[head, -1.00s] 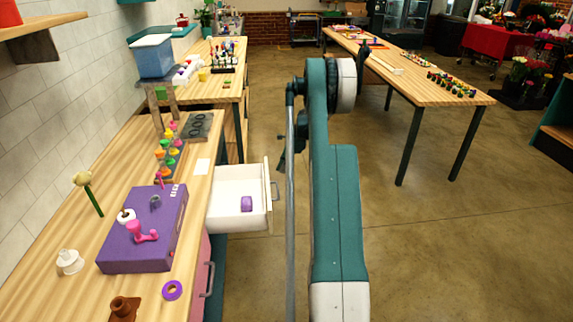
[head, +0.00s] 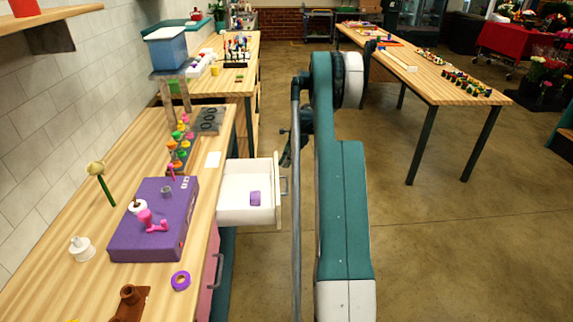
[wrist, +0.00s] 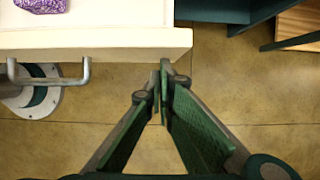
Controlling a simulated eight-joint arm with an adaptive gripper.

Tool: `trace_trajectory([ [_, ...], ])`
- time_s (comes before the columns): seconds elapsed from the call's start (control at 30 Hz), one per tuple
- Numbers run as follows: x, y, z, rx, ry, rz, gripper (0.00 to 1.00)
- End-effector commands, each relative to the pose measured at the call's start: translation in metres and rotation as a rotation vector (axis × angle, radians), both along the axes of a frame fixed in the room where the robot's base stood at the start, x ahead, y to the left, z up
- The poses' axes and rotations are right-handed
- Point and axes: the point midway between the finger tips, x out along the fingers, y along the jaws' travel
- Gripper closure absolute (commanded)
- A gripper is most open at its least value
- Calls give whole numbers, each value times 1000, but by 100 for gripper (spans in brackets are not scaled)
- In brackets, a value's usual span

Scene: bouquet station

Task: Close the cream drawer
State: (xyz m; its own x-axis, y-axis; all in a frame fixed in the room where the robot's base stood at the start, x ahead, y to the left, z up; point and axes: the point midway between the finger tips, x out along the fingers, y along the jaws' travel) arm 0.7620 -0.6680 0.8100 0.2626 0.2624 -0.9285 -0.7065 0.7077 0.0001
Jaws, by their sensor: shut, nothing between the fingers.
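The cream drawer (head: 249,217) stands pulled out from the workbench on the left, with a small purple item (head: 255,198) inside. Its grey handle (head: 284,188) is on the front panel. In the wrist view, the front panel (wrist: 110,46) crosses the upper left, with the handle (wrist: 46,76) sticking out from it. My gripper (wrist: 161,76) is shut and empty, with its fingertips at the panel's right end, to the right of the handle. I cannot tell whether they touch the panel. In the head view, my arm hides most of the gripper.
A purple box (head: 152,220) with pink and white pieces sits on the workbench (head: 60,280) above the drawer. A closed pink drawer (head: 208,285) with a handle is nearer. Open floor (head: 440,260) lies right. Another table (head: 430,85) is at the back right.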

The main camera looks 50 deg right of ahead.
Motion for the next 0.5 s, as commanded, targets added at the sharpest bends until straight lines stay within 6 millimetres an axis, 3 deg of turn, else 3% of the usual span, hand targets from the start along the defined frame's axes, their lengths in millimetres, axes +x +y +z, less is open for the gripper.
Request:
trace_trajectory([
  [0.27, 27, 28, 0, 1, 1, 4, 100],
  [0.5, 68, 69, 0, -1, -1, 5, 100],
])
